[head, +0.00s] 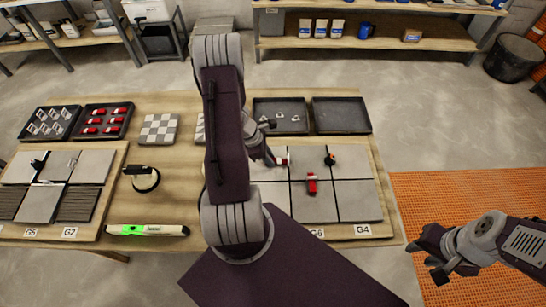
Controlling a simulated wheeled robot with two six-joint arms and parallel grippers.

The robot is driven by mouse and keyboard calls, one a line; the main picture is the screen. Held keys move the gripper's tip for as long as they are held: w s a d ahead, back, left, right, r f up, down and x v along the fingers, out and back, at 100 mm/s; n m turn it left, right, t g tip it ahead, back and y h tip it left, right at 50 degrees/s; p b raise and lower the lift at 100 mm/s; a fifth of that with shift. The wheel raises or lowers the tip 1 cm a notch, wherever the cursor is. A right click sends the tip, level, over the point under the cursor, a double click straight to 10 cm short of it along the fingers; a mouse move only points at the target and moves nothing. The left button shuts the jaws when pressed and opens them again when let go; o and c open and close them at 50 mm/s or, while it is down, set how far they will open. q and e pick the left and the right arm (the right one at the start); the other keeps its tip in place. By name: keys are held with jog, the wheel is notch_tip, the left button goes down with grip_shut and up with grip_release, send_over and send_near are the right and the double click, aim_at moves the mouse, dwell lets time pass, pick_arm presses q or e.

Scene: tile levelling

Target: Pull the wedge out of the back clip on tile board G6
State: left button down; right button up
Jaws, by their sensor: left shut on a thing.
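The tile board (340,228) on the right of the table bears G6 and G4 labels and several grey tiles. My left gripper (272,158) is at the back of this board, shut on a red wedge (282,162). My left arm hides the board's left part, and the clip at this wedge cannot be made out. A second red wedge (312,184) stands at the joint between tiles nearer the front. A dark piece with an orange part (330,157) sits at the back right joint. My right gripper (437,260) is open and empty, right of the table above the orange mat.
An empty black tray (341,128) and a tray with small pale pieces (280,128) lie behind the board. On the left are a tray of red wedges (103,132), a tray of clips (50,136), another tile board (95,237) and a green-lit level (148,230).

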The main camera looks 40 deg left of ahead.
pick_arm(q)
jog(key=shift+s+a+p, duration=0.3)
jog(key=shift+s+a, duration=0.5)
jog(key=shift+a, duration=0.15)
jog(key=shift+r, duration=0.1)
notch_tip(320, 180, up, 6)
jog(key=p, duration=0.5)
jog(key=shift+r+p, duration=0.1)
jog(key=shift+p, duration=0.2)
